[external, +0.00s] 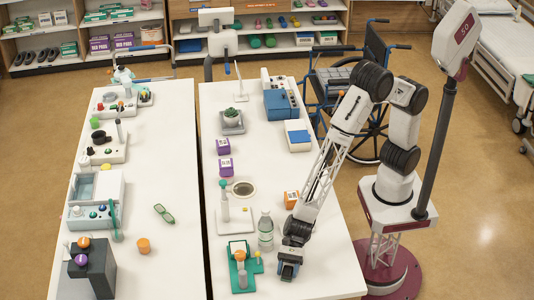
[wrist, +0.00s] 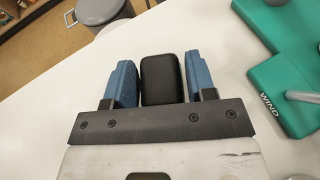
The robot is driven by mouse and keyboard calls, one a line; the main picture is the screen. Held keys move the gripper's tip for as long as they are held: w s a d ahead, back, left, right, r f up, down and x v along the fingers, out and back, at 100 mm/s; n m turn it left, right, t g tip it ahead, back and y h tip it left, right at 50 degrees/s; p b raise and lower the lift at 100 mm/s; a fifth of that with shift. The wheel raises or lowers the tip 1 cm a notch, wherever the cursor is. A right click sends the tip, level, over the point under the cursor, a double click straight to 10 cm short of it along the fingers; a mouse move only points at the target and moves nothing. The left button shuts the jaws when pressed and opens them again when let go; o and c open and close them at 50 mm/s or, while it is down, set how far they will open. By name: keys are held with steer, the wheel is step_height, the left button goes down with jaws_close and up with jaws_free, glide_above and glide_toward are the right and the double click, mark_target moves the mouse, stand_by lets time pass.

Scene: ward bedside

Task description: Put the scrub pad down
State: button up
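The scrub pad (wrist: 163,79) is a black, rounded block in the wrist view. It sits between the two blue fingers of my gripper (wrist: 162,82), which are closed against its sides. In the external view my gripper (external: 289,270) points down near the front end of the right-hand white table (external: 318,278).
A green fixture marked WIND (wrist: 282,85) lies right of my gripper in the wrist view; it stands left of it in the external view (external: 240,265). A clear bottle (external: 265,232) and an orange box (external: 291,200) stand close by. Bare tabletop surrounds my gripper's front and right.

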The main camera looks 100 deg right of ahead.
steer(key=shift+o, duration=1.4)
steer(key=shift+r, duration=0.15)
steer(key=shift+v, duration=6)
steer(key=shift+d+r, duration=0.1)
steer(key=shift+r, duration=0.15)
steer(key=s+d+r+n+g+h, duration=0.1)
steer(key=s+d+r+n+g, duration=0.1)
steer(key=s+d+r+n, duration=0.5)
steer(key=s+d+r+n+g+h, duration=0.1)
steer(key=s+d+r+n+g, duration=0.15)
steer(key=d+r+n, duration=0.45)
steer(key=s+d+r+n+h, duration=0.2)
steer(key=s+d, duration=0.4)
steer(key=d, duration=0.3)
steer(key=s+d+r+n+t+h, duration=0.1)
steer(key=s+d+r+n+h, duration=0.2)
steer(key=d, duration=0.7)
steer(key=s+d+r+n+t+h, duration=0.1)
steer(key=s+d+r+n+h, duration=0.2)
steer(key=s+d, duration=0.6)
steer(key=d+r+h, duration=0.1)
steer(key=h, duration=0.1)
steer(key=shift+s+h, duration=0.3)
steer(key=shift+s, duration=0.05)
